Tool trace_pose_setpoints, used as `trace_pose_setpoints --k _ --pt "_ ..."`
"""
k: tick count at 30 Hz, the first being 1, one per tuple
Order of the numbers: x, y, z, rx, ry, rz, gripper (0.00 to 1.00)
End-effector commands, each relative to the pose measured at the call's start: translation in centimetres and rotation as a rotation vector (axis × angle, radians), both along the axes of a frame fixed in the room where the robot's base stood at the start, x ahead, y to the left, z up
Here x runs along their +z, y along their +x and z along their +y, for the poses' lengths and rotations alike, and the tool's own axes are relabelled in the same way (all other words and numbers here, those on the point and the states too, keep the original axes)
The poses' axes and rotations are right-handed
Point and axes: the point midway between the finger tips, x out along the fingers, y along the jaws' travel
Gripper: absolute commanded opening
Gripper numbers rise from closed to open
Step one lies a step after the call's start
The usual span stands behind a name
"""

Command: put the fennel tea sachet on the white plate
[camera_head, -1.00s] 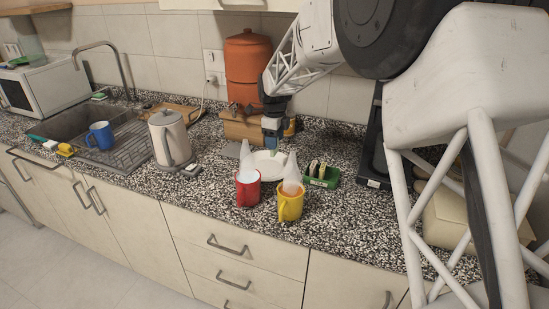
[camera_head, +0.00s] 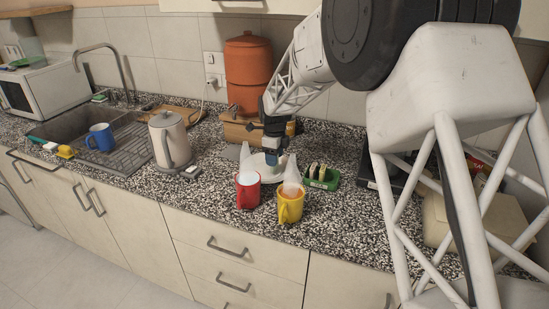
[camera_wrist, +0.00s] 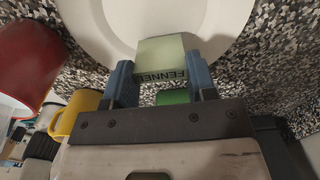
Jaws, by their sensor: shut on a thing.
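The fennel tea sachet (camera_wrist: 165,58) is a pale green packet with "FENNEL" printed on its edge. My gripper (camera_wrist: 163,88) is shut on it, with a blue finger on each side. In the wrist view the sachet overlaps the inside of the white plate (camera_wrist: 215,50); I cannot tell whether it touches the plate. In the head view my gripper (camera_head: 271,159) is low over the white plate (camera_head: 254,164), and the sachet is hard to make out there.
A red mug (camera_head: 248,190) and a yellow mug (camera_head: 290,204) stand in front of the plate. A green holder (camera_head: 321,178) with several sachets stands to its right. A wooden box (camera_head: 245,130) is behind. A kettle (camera_head: 169,141) stands on the left.

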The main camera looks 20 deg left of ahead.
Motion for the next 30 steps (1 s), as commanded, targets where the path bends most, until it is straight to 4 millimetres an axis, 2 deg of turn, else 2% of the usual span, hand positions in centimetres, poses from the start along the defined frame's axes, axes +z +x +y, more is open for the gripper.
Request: trace_pose_setpoints --k 16,17,21,30 --pt "-0.89 -0.02 -0.01 0.000 -0.001 0.001 0.30" --pt "-0.88 -0.01 -0.01 0.000 0.000 0.001 0.55" --pt "-0.86 -0.01 -0.01 0.000 0.000 0.001 0.76" --pt "-0.81 -0.01 -0.01 0.000 0.000 0.000 0.77"
